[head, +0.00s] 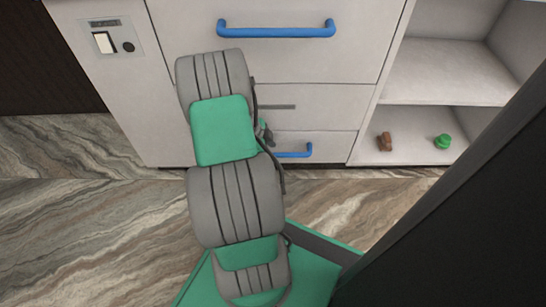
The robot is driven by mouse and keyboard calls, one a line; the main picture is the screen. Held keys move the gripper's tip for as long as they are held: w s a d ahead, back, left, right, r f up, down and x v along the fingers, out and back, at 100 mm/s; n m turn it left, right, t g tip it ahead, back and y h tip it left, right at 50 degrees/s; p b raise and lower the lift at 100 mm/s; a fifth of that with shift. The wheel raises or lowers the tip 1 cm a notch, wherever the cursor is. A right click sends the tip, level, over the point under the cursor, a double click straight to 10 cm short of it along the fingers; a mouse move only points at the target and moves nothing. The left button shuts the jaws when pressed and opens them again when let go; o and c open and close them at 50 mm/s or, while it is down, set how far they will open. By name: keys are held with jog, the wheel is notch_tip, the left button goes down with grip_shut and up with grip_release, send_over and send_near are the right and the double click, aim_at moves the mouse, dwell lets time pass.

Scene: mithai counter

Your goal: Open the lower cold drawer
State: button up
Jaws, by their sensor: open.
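The lower drawer (335,144) is the bottom front of the pale cabinet in the head view, and it looks shut. Its blue bar handle (309,151) shows only at its right end; my arm covers the left part. My gripper (268,133) is mostly hidden behind my arm, just above and left of the visible handle part. A small grey piece of it shows, open. I cannot tell whether it touches the handle or the drawer front.
A larger upper drawer (300,65) has a long blue handle (276,30). Open shelves (425,115) at the right hold a small brown object (384,142) and a green one (442,142). A switch panel (108,40) is at the left. A dark panel (470,220) blocks the lower right.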

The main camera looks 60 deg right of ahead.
jog(key=x, duration=0.2)
jog(key=shift+d+f+b, duration=0.1)
jog(key=shift+f+b, duration=0.15)
jog(key=shift+b, duration=0.1)
grip_shut()
dwell(1.1)
